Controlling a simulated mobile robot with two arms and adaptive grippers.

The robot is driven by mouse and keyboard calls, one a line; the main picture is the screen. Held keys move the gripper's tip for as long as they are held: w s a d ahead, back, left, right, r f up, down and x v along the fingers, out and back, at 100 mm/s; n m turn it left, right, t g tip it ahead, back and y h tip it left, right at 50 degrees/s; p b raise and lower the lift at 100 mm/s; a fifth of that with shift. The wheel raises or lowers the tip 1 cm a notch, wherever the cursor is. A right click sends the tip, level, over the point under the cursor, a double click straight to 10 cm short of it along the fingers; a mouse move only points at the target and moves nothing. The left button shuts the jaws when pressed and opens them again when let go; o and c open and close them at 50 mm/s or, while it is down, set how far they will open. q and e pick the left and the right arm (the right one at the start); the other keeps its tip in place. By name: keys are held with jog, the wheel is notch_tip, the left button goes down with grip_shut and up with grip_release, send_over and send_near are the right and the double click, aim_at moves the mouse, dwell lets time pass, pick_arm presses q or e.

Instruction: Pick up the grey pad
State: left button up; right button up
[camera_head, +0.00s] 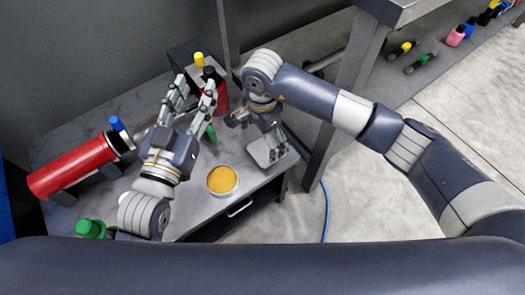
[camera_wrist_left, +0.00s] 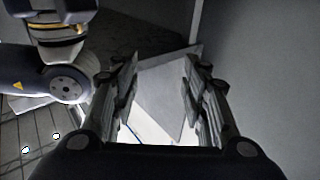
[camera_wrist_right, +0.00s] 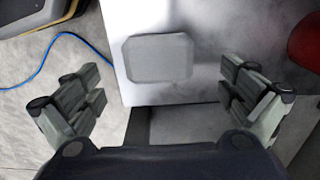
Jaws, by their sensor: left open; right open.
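The grey pad (camera_head: 264,153) is a flat plate with cut corners, lying at the right end of the grey table (camera_head: 205,212). In the right wrist view the pad (camera_wrist_right: 158,58) lies flat near the table's edge, ahead of and between the fingers. My right gripper (camera_head: 258,134) is open and empty above the pad, its fingers partly covering it; its fingers also show spread in the right wrist view (camera_wrist_right: 160,82). My left gripper (camera_head: 196,92) is open and empty over the table's middle, pointing towards the back; it shows in the left wrist view (camera_wrist_left: 160,70).
A red cylinder (camera_head: 75,168) lies in a holder at the left. A round dish of orange material (camera_head: 222,180) stands near the front edge. A red canister (camera_head: 220,98) stands at the back. A blue cable (camera_head: 326,205) lies on the floor.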

aim_at(263, 149)
notch_tip(263, 149, down, 4)
jog(key=shift+s+r+b, duration=0.1)
jog(key=shift+b, duration=0.4)
jog(key=shift+f, duration=0.2)
pick_arm(q)
notch_tip(263, 149, up, 6)
jog(key=s+t+h, duration=0.1)
jog(key=t, duration=0.2)
jog(key=shift+s+d+t, duration=0.2)
jog(key=shift+d+t, duration=0.05)
jog(key=shift+t, duration=0.05)
pick_arm(e)
jog(key=c, duration=1.2)
